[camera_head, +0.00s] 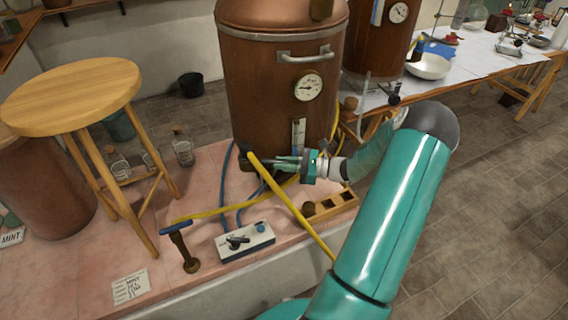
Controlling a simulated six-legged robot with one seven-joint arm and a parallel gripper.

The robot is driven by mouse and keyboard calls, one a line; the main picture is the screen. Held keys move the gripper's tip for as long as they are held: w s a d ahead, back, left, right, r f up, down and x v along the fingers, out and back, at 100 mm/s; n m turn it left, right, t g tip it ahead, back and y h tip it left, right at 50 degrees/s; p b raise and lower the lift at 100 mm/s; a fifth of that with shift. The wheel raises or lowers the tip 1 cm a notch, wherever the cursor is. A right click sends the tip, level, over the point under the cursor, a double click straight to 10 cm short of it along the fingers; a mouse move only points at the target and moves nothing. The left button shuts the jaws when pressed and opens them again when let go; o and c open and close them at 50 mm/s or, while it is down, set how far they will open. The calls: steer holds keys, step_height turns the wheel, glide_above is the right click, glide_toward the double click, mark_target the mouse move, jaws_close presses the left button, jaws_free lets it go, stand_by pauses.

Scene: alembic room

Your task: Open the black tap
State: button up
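My gripper (277,162), at the end of my teal arm, points left at the foot of the copper boiler (270,110). A small dark fitting (246,156) sits low on the boiler, just left of the fingertips, where the blue and yellow hoses meet. It looks like the black tap, but it is small and partly covered. The fingers are close to a dark bar there; I cannot tell whether they touch it or how far apart they are. A white box (260,239) with a black lever (237,241) and a blue knob stands on the pink tiles in front.
A yellow hose (300,216) crosses below my gripper, and blue hoses run beside it. A wooden stool (73,95) and glass bottles (183,150) stand left. A blue-handled post (182,245) is front left. A wooden rack (330,204) lies below my wrist.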

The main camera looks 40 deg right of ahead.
mark_target(270, 163)
jaws_close()
